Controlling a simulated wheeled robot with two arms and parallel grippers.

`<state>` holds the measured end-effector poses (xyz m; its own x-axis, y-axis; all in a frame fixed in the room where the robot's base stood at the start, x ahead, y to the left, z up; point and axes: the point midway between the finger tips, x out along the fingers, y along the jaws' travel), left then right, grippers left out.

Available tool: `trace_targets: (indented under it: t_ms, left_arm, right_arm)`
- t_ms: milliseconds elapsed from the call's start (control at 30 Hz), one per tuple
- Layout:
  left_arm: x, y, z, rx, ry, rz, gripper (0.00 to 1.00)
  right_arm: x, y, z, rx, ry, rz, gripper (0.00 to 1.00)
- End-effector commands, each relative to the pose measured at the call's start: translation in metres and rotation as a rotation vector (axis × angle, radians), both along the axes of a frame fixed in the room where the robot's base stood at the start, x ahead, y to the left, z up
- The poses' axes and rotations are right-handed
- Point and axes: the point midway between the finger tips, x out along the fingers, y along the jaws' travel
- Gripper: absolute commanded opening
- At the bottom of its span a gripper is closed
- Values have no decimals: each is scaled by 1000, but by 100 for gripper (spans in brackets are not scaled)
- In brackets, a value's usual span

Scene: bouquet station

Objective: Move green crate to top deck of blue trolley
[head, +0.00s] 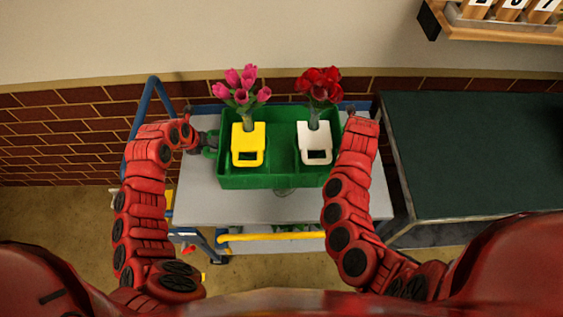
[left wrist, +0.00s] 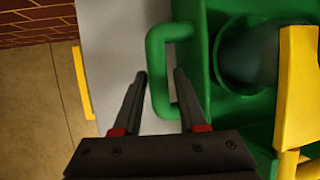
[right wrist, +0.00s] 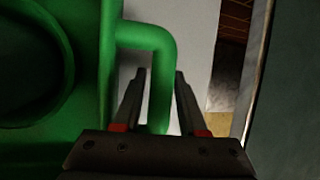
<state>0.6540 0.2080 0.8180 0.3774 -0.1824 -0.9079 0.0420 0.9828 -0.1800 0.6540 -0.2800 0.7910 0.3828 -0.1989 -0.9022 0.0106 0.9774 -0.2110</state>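The green crate (head: 265,180) stands on the light grey top deck (head: 200,200) of the blue trolley (head: 152,85) in the head view. It holds a yellow-tagged vase (head: 248,122) with pink tulips and a white-tagged vase (head: 314,125) with red flowers. My left gripper (left wrist: 160,75) is open, with its fingers on either side of the crate's left handle (left wrist: 157,70). My right gripper (right wrist: 157,72) is open, with its fingers on either side of the right handle (right wrist: 162,80). In the head view, my right arm mostly hides the right gripper.
A dark green table (head: 475,150) stands close to the right of the trolley. A wooden rack (head: 500,28) with number cards hangs on the wall at top right. A yellow bar (head: 270,237) runs along the trolley's near side. A brick-and-plaster wall (head: 60,140) is behind.

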Motion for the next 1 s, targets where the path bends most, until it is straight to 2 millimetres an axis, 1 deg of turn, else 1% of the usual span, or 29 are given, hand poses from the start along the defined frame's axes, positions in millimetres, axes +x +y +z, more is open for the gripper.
trace_targets:
  t_ms: [33,67,300,400,567,800,900,1000]
  left_arm:
    - [0,0,1,0,1,0,52]
    - [0,0,1,0,1,0,57]
    - [-1,0,0,1,2,1,57]
    - [-2,2,4,1,0,0,57]
    - [-9,6,23,3,-3,1,57]
    - [-24,13,58,3,-2,1,57]
    - [-27,14,67,0,-2,2,57]
    - [-30,15,72,1,-1,2,57]
  right_arm:
    - [0,0,1,0,1,0,52]
    - [0,0,1,0,1,0,57]
    - [-1,0,0,1,3,1,57]
    - [-1,1,0,1,3,1,57]
    - [-1,1,0,1,3,1,57]
    - [-1,1,-1,2,4,1,57]
    - [-1,1,-1,2,4,1,57]
    - [-1,1,0,1,3,2,57]
